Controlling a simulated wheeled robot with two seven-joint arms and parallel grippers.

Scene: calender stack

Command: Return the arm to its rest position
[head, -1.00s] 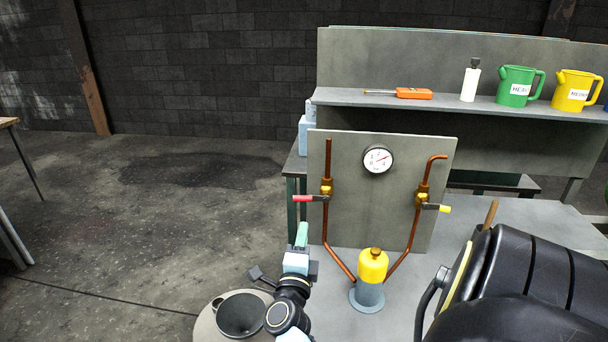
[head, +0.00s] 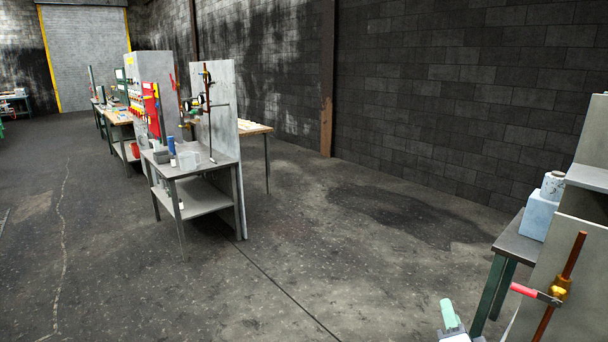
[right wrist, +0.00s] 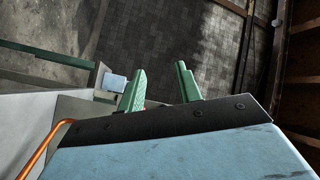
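My right gripper (head: 451,315) shows at the bottom right of the head view, with a green finger pointing up beside the grey panel (head: 560,225). In the right wrist view its two green fingers (right wrist: 161,88) stand apart with nothing between them. The red-handled valve (head: 538,295) on a copper pipe (head: 572,262) is to the right of the gripper in the head view. My left gripper is in neither current view.
A light blue container (head: 540,215) stands on the green-legged bench (head: 516,243) behind the panel. A separate grey workbench (head: 205,160) with a tall board stands at the left. The concrete floor (head: 300,240) between them is clear.

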